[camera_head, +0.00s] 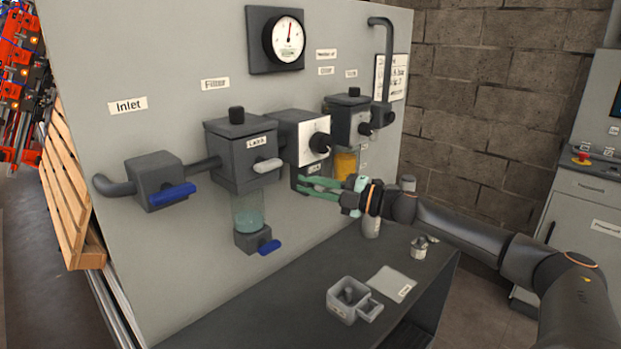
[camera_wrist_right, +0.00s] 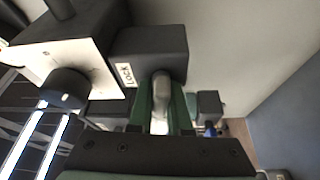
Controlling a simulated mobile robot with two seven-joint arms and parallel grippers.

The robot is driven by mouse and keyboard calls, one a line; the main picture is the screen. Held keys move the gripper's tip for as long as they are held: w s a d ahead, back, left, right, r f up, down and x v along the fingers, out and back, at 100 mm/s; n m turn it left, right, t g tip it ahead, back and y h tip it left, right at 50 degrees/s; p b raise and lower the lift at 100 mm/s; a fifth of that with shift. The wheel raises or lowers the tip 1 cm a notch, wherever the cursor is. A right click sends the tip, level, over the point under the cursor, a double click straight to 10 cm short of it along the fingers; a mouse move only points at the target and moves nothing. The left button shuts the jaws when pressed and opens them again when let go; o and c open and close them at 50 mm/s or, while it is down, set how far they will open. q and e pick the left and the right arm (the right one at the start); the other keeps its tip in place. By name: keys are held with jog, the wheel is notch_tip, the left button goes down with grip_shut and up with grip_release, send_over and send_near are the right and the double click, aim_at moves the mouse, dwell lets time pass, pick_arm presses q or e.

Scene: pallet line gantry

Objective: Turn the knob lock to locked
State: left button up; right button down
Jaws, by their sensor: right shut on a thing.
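The knob lock is a pale grey lever-like knob (camera_wrist_right: 161,92) on a dark block (camera_wrist_right: 150,52) with a white LOCK label (camera_wrist_right: 126,75), in the right wrist view. In the head view the small dark block (camera_head: 301,172) sits just below the regulator, and my gripper hides the knob. My right gripper (camera_head: 308,189) has its green fingers closed on the knob, one on each side; they also show in the right wrist view (camera_wrist_right: 161,108). I cannot tell the lock's setting. My left gripper is not in view.
The regulator (camera_head: 302,125) with a black knob (camera_head: 320,143) is above. A filter block with a grey lever (camera_head: 268,165) and a blue drain handle (camera_head: 270,247) are left. A bench (camera_head: 290,310) below holds a grey container (camera_head: 346,303), a card (camera_head: 391,284) and small parts.

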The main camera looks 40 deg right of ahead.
jog(key=shift+f+n+g+p, duration=0.15)
jog(key=shift+n+g+p, duration=0.25)
jog(key=shift+n, duration=0.6)
jog(key=shift+h, duration=0.3)
jog(key=c, duration=0.9)
grip_release()
jog(key=shift+o, duration=0.2)
